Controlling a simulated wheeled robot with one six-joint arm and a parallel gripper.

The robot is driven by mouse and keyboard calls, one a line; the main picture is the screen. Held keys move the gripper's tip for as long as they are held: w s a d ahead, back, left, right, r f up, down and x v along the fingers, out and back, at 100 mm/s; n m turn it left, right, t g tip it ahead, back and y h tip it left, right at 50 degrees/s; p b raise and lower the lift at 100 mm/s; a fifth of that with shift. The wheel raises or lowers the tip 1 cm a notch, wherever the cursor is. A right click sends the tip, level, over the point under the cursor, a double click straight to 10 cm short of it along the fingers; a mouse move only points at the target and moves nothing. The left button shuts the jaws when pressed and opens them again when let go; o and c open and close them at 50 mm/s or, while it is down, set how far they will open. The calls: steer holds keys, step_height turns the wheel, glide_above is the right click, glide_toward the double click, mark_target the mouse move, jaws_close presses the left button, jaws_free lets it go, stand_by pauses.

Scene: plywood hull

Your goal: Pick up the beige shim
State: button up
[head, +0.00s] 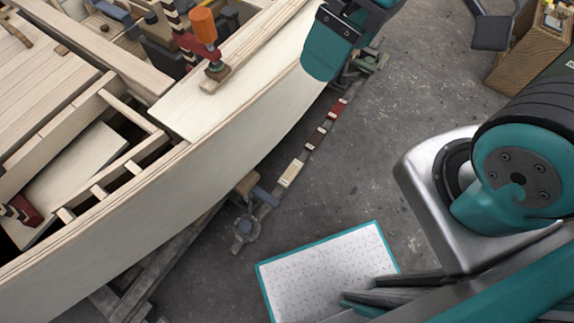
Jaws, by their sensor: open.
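A small beige piece (290,173), which looks like the beige shim, lies to the right of the hull's curved side. It is in a line with red pieces on a narrow dark strip, and nothing covers it. A teal and dark part of my arm (331,52) reaches in from the top edge, above and to the right of the beige piece and well apart from it.
The pale plywood hull (240,150) fills the left, with an orange-handled clamp (203,27) on its edge. Red pieces (316,138) lie beyond the beige one. A white, teal-edged board (325,272) is at the bottom. Grey floor (365,165) is clear to the right of the strip.

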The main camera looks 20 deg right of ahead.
step_height(320, 180, down, 34)
steer(key=w+d+m+b, duration=0.1)
steer(key=w+b, duration=0.2)
steer(key=b, duration=2.8)
steer(key=w+d+f+m+t+h+b, duration=0.1)
steer(key=w+d+f+m+b, duration=0.3)
steer(key=f, duration=0.4)
steer(key=w+d+f+m+h+b, duration=0.1)
steer(key=w+d+f+b, duration=0.2)
steer(key=w+f+b, duration=0.4)
steer(key=w+d+f+m+t+h+b, duration=0.1)
steer(key=w+d+f+m+h+b, duration=0.2)
steer(key=f, duration=0.6)
steer(key=m+g, duration=0.2)
steer(key=m, duration=0.7)
glide_above(290, 173)
step_height(290, 173, down, 23)
steer(key=shift+y, duration=0.4)
step_height(290, 173, down, 6)
steer(key=b, duration=0.4)
steer(key=shift+w+f+b, duration=0.1)
steer(key=shift+f+b, duration=0.15)
steer(key=shift+b, duration=0.15)
step_height(290, 173, down, 6)
steer(key=b, duration=0.5)
steer(key=shift+d, duration=0.1)
steer(key=shift+r, duration=0.15)
